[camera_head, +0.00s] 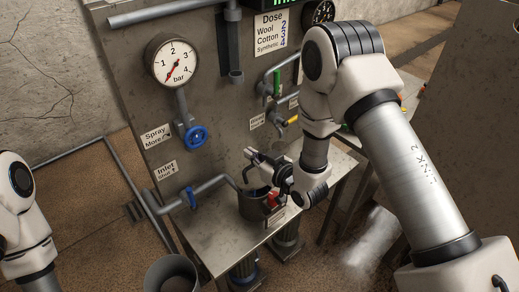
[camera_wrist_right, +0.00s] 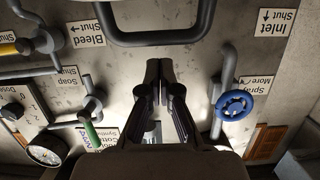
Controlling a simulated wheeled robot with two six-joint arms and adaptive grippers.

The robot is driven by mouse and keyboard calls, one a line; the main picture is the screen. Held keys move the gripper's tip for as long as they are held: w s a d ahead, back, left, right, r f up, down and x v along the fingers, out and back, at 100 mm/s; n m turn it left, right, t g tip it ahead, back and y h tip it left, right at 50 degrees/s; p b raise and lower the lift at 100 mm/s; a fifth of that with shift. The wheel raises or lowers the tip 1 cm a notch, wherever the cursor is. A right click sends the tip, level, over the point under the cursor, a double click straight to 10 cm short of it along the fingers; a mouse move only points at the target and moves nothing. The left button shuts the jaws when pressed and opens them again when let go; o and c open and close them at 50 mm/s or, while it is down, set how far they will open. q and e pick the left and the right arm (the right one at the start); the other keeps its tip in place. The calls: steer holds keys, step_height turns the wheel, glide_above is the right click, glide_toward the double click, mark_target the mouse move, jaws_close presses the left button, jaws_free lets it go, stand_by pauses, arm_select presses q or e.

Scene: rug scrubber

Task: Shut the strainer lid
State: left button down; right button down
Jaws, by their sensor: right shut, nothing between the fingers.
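The strainer (camera_head: 253,206) is a dark round pot on the metal bench, with a red part (camera_head: 272,199) at its right side. Its lid is hard to make out behind my right gripper, and I cannot tell its angle. My right gripper (camera_head: 254,158) is just above the pot, shut and empty. In the right wrist view its two dark fingers (camera_wrist_right: 158,68) are together. A dark U-shaped bar (camera_wrist_right: 155,40) lies just beyond the fingertips, apart from them in the picture. It may be the lid's handle. My left arm shows at the left edge; its gripper is out of view.
The inlet pipe with its blue valve (camera_head: 191,197) runs to the pot from the left. The bench (camera_head: 222,243) carries the pot. The panel behind bears a pressure gauge (camera_head: 171,61), a blue spray wheel (camera_head: 196,136) and green and yellow taps. A grey bucket (camera_head: 171,272) stands front left.

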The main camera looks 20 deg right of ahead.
steer(key=shift+s+d+f, duration=0.2)
steer(key=shift+s+f, duration=0.1)
steer(key=shift+f, duration=0.15)
steer(key=shift+s+d+f, duration=0.2)
steer(key=shift+s+f, duration=0.1)
steer(key=shift+f, duration=0.15)
steer(key=shift+a, duration=0.1)
